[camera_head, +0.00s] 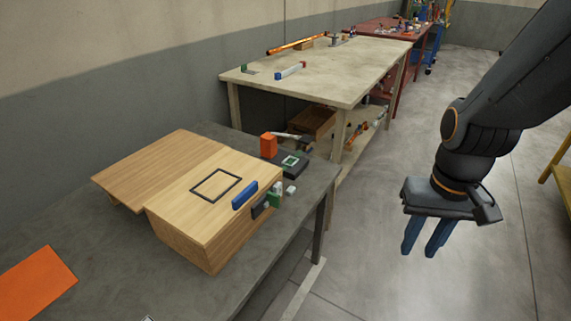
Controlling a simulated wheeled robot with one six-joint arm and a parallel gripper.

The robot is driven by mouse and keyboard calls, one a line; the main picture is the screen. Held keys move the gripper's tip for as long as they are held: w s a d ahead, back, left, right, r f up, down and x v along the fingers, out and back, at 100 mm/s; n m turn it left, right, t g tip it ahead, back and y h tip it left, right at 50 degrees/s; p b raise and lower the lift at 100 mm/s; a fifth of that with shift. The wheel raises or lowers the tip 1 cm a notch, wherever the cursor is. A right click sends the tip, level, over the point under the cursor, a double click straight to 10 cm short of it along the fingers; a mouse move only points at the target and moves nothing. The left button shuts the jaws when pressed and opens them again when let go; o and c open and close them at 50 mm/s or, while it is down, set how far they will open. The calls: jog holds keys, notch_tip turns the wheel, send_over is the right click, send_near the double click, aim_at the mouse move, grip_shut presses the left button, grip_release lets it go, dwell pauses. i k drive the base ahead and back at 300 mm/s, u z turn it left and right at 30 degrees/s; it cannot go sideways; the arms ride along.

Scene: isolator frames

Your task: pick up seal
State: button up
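A thin black square ring, which looks like the seal (227,190), lies flat on top of a light wooden box (170,214) on the near grey table. My gripper (420,250) hangs in the air over the floor at the right, well away from the box. Its blue fingers point down with a gap between them, and nothing shows in the gap.
A blue bar (244,195) lies beside the ring, with small green and black parts at the box's right edge. An orange block (268,145) and a dark square part (291,163) stand behind. An orange sheet (36,284) lies at the left. A pale workbench (340,75) stands beyond.

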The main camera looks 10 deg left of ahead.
aim_at(290, 191)
jog(key=u, duration=0.55)
jog(key=k, duration=1.3)
jog(key=u, duration=0.05)
jog(key=i, duration=0.5)
jog(key=z, duration=0.7)
jog(key=i, duration=0.6)
jog(key=u, duration=0.45)
jog(key=i, duration=0.8)
jog(key=u, duration=0.7)
